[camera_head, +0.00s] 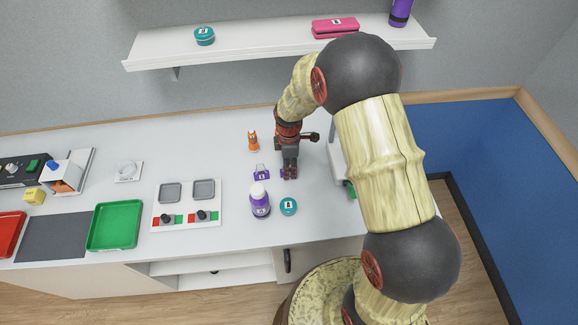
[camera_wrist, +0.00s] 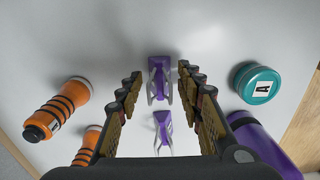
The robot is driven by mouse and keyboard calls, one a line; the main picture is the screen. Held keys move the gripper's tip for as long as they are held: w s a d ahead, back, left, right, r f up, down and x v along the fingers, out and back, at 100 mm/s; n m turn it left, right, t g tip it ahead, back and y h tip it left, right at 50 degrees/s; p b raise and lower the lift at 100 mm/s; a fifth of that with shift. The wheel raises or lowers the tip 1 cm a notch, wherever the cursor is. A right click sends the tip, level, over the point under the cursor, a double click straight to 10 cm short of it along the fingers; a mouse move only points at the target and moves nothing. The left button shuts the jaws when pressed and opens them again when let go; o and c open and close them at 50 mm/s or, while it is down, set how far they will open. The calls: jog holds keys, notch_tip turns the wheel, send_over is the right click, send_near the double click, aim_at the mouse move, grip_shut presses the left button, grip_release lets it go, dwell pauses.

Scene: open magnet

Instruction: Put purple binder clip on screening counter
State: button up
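Two purple binder clips with pale wire arms rest on the long white counter (camera_head: 110,175). One clip shows left of my gripper in the head view (camera_head: 261,173) and lower in the wrist view (camera_wrist: 163,131). The other clip (camera_wrist: 160,80) is between my fingertips in the wrist view; in the head view, purple (camera_head: 289,174) shows at the fingertips. My gripper (camera_head: 289,170) points down, low over the counter. Its fingers (camera_wrist: 160,92) are apart on both sides of that clip, with gaps showing. No label identifies which surface is the screening counter.
An orange bottle (camera_head: 253,141) is behind; two show in the wrist view (camera_wrist: 62,106). A switch panel (camera_head: 187,205), green tray (camera_head: 115,226) and wall shelf (camera_head: 270,42) are around.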

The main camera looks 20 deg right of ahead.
jog(key=shift+r, duration=0.15)
notch_tip(320, 180, up, 21)
jog(key=s+m+t+p, duration=0.1)
jog(key=s+m, duration=0.2)
jog(key=s+r+m+t, duration=0.2)
jog(key=s+r+m, duration=0.4)
jog(key=s, duration=0.4)
jog(key=s+r+m+t, duration=0.2)
jog(key=s+r+m, duration=0.4)
jog(key=s, duration=0.5)
notch_tip(320, 180, up, 2)
jog(key=shift+s+r+m+t, duration=0.2)
jog(key=shift+r+m+t, duration=0.05)
jog(key=shift+m+t, duration=0.05)
